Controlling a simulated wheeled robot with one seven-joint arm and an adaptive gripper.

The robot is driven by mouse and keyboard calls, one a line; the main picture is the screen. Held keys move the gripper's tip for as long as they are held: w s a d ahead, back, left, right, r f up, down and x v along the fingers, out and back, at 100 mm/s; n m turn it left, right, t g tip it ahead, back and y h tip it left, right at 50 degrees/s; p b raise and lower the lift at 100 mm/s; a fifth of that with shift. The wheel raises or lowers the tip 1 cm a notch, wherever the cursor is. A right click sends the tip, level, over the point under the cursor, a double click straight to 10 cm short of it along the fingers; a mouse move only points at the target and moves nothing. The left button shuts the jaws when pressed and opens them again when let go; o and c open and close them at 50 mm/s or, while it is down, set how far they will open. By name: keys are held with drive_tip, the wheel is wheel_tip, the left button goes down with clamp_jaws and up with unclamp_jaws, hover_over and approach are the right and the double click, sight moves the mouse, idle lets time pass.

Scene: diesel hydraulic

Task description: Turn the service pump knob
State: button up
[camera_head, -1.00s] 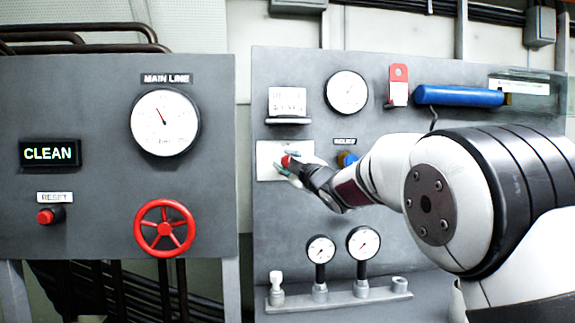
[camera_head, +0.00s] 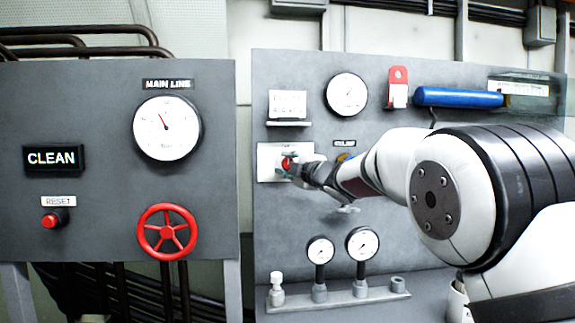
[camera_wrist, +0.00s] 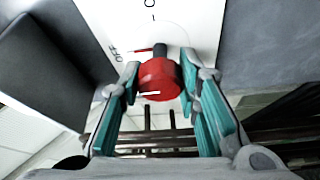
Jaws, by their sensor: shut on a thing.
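The service pump knob is a red round knob (camera_head: 286,163) on a white plate (camera_head: 268,150) on the right grey panel. In the wrist view the red knob (camera_wrist: 160,79) sits between the teal-padded fingertips of my gripper (camera_wrist: 160,84), with a white line on its face and a dark shaft behind. The plate in that view (camera_wrist: 105,25) carries the word OFF, a red mark and part of an arc. My gripper (camera_head: 290,165) is shut on the knob; the head view partly hides the contact behind the fingers and wrist.
A shelf with a white card (camera_head: 287,104) juts out just above the knob. A relief knob (camera_head: 344,157), mostly hidden by my arm, is to the right. Two small gauges (camera_head: 362,243) stand below on a pipe rail. A red handwheel (camera_head: 166,231) is on the left panel.

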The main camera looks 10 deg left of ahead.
drive_tip(key=o, duration=1.2)
drive_tip(key=shift+s, duration=0.1)
drive_tip(key=v, duration=1.1)
drive_tip(key=shift+s+d, duration=0.25)
drive_tip(key=shift+s, duration=0.05)
